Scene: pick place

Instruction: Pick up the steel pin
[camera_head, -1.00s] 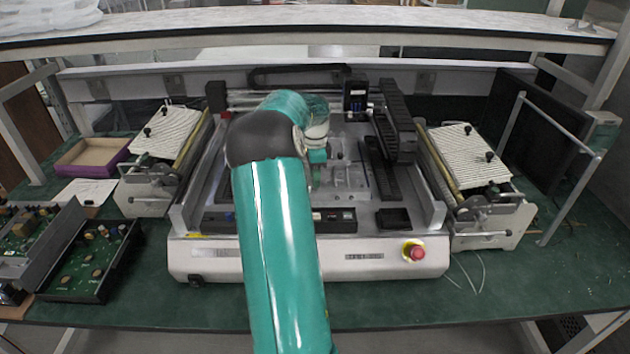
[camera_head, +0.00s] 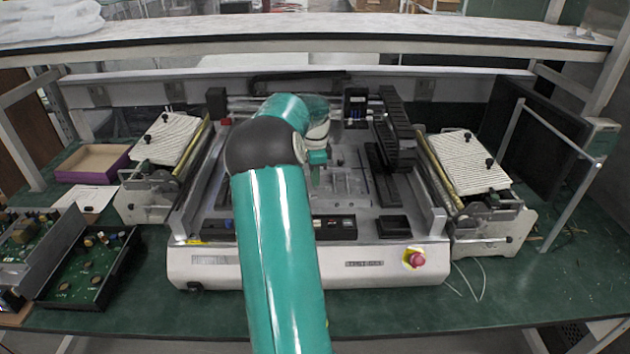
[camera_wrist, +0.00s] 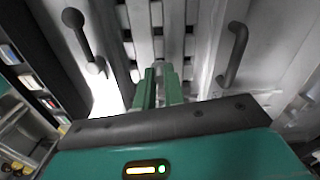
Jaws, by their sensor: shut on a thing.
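My gripper (camera_wrist: 159,72) shows in the wrist view as two green fingers close together, shut on a thin grey piece between them, which I take to be the steel pin (camera_wrist: 160,92). The fingers hide most of the pin, and its ends cannot be made out. In the head view my gripper (camera_head: 317,172) is over the bed of the bench machine (camera_head: 300,268), partly behind my green arm. The pin cannot be told apart there, nor can its height above the bed.
A red button (camera_head: 415,259) is on the machine's front. Striped-topped units (camera_head: 466,160) flank the machine. A purple-edged tray (camera_head: 92,163) and open circuit boxes (camera_head: 90,268) are at the left. A shelf (camera_head: 400,46) spans above. In the wrist view, dark handles (camera_wrist: 236,55) flank the fingers.

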